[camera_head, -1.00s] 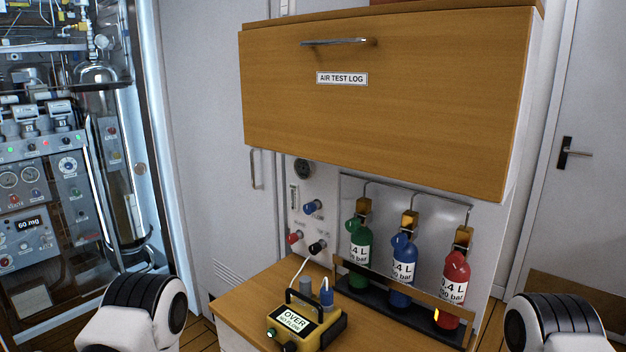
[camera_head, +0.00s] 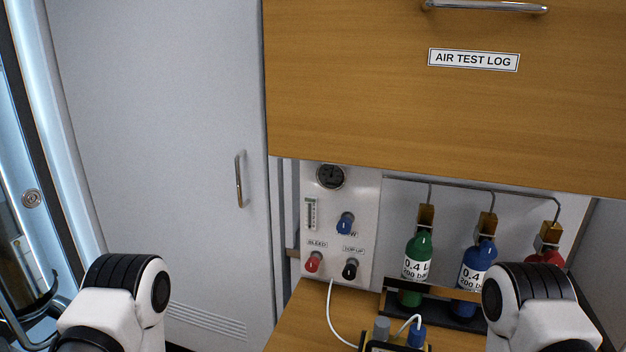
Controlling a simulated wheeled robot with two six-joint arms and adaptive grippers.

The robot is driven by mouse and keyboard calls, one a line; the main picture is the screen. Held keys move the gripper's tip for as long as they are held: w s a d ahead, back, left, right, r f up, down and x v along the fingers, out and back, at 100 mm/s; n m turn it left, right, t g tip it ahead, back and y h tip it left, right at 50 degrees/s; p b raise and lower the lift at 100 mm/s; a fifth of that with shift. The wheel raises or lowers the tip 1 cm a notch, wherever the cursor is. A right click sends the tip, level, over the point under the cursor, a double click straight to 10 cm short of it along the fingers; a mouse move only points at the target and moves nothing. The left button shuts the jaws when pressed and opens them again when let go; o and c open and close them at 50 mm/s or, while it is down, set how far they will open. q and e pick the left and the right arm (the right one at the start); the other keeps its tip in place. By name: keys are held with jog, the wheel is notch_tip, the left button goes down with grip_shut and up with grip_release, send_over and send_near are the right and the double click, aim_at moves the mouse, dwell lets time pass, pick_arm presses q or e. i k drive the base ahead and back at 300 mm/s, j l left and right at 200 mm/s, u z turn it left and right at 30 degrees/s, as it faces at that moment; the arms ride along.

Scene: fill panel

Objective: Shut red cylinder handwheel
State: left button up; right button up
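The red cylinder (camera_head: 546,258) stands at the right end of the rack. Only its top shows above my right arm, which hides the rest. A brass valve block (camera_head: 548,236) sits above it on the metal pipe; I cannot make out its handwheel clearly. The blue cylinder (camera_head: 474,268) and the green cylinder (camera_head: 414,262) stand to its left under similar brass blocks. White and black links of both my arms show at the lower left and lower right. Neither gripper is in view.
A white panel (camera_head: 362,200) carries a gauge (camera_head: 330,177) and blue, red and black knobs. A wooden cabinet front (camera_head: 370,110) overhangs the cylinders. The wooden counter (camera_head: 300,318) holds a partly cut-off device with a white cable. A grey door (camera_head: 170,130) is at left.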

aim_at(554, 257)
jog(key=z, duration=1.1)
jog(key=k+j, duration=0.1)
